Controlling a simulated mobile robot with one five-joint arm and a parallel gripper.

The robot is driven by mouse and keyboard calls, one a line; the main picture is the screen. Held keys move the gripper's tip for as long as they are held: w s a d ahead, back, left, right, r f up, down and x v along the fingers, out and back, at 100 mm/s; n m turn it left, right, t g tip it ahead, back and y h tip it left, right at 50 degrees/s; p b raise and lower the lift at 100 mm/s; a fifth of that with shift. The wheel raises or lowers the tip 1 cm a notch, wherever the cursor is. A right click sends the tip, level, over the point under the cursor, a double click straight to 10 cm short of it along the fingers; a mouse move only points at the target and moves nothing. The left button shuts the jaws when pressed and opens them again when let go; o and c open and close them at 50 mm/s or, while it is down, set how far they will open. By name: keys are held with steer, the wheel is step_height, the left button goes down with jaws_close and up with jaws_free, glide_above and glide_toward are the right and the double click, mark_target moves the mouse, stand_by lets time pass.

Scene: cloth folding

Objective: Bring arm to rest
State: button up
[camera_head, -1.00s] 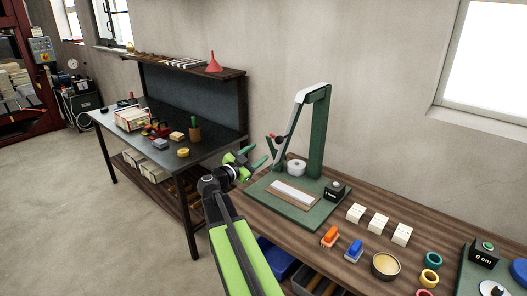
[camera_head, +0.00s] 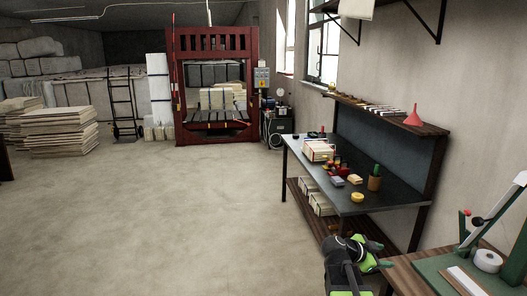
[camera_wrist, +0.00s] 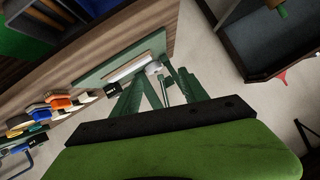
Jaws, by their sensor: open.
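My gripper (camera_head: 372,250) shows at the bottom right of the head view, off the left end of the wooden workbench (camera_head: 405,280). Its jaws are open, and I see nothing held in them. The green stand with the white lever (camera_head: 495,215) is on that bench, to the right of my gripper and cut off by the picture edge. A white roll (camera_head: 488,261) sits on its base. In the wrist view the green base plate (camera_wrist: 158,45) lies beyond my gripper's green body, with its upright in line with the fingers.
A dark metal table (camera_head: 345,199) with boxes and small tools stands behind my gripper. A red funnel (camera_head: 413,116) is on the shelf above it. A red press (camera_head: 215,135) stands at the back. The concrete floor (camera_head: 190,215) to the left is clear.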

steer(key=s+a+f+n+g+y, duration=0.1)
steer(key=s+a+f+n+y, duration=0.3)
steer(key=a, duration=0.4)
steer(key=s+a+f+n+g+y, duration=0.1)
steer(key=s+a+f+n+y, duration=0.2)
steer(key=a+n, duration=0.4)
steer(key=s+a+f+n+g+y, duration=0.2)
steer(key=s+a+f+n+y, duration=0.2)
steer(key=a, duration=0.6)
step_height(320, 180, down, 2)
steer(key=shift+s+n+y, duration=0.3)
steer(key=shift+n+y, duration=0.1)
steer(key=shift+n, duration=0.4)
steer(key=shift+s+n, duration=0.1)
steer(key=shift+n, duration=0.7)
